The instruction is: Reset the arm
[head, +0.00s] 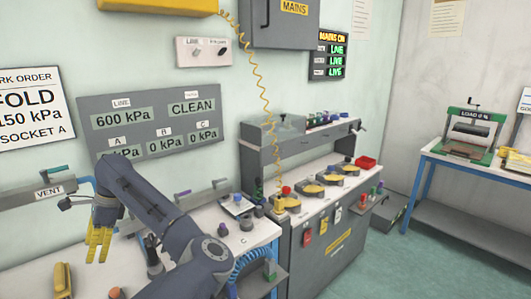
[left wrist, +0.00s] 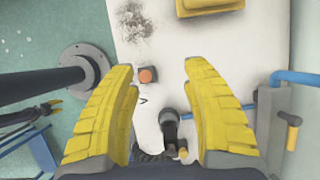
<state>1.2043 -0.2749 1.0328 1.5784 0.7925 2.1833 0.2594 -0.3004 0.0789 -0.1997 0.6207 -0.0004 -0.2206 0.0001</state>
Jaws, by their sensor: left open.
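My left gripper (head: 98,240) has yellow fingers pointing down over the white bench at the left in the head view. The fingers are apart from the orange button (left wrist: 147,75) and the black-handled fitting (left wrist: 170,125) seen through the gap.
A yellow block (head: 63,280) lies on the near bench. The VENT pipe (head: 45,193) runs behind the gripper. A grey pressure panel (head: 150,122) hangs on the wall. A grey station (head: 325,190) stands to the right, a blue-legged table (head: 470,165) beyond.

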